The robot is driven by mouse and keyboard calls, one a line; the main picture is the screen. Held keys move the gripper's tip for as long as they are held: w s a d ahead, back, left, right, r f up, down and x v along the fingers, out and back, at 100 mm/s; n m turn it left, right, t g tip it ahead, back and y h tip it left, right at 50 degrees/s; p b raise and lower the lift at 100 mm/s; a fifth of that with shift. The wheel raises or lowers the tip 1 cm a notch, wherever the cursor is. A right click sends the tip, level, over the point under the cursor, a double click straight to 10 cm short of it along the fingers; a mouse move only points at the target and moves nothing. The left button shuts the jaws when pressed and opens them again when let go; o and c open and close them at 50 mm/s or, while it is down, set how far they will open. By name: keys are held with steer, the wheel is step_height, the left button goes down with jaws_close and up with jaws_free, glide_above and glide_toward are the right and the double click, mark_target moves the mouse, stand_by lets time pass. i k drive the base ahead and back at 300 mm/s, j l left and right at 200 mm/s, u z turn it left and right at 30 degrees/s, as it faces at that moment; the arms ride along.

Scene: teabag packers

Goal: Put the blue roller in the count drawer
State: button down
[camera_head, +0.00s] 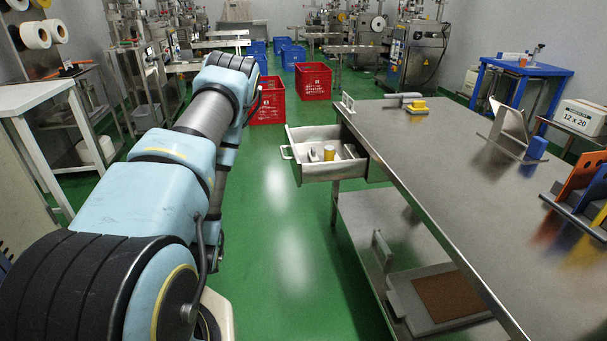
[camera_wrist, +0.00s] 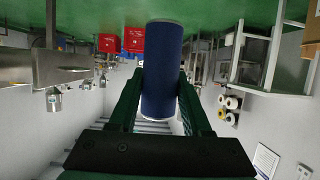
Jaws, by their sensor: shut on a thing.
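In the wrist view a dark blue roller (camera_wrist: 161,62) with pale ends stands between the fingers of my gripper (camera_wrist: 160,84). The gripper is shut on it, one finger at each side. In the head view my arm reaches away down the left side, and its far end hides the gripper and the roller. A steel drawer (camera_head: 318,174) is pulled out from the left side of the steel table. It holds a yellow cylinder (camera_head: 329,153) and some pale pieces. The drawer is right of and nearer than the arm's far end.
Red crates (camera_head: 313,82) and blue crates stand on the green floor beyond. Floor between my arm and the drawer is clear.

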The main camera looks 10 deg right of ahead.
mark_target(320, 153)
steer(key=i+u, duration=0.15)
steer(key=i, duration=1.2)
steer(key=i+z, duration=0.1)
steer(key=i, duration=0.75)
steer(key=i+j+z, duration=0.1)
steer(key=i, duration=0.75)
steer(key=i+j+z, duration=0.15)
steer(key=i+z, duration=0.3)
steer(key=i+j+z, duration=0.2)
steer(key=z, duration=0.2)
steer(key=i+j+z, duration=0.65)
steer(key=j+z, duration=0.25)
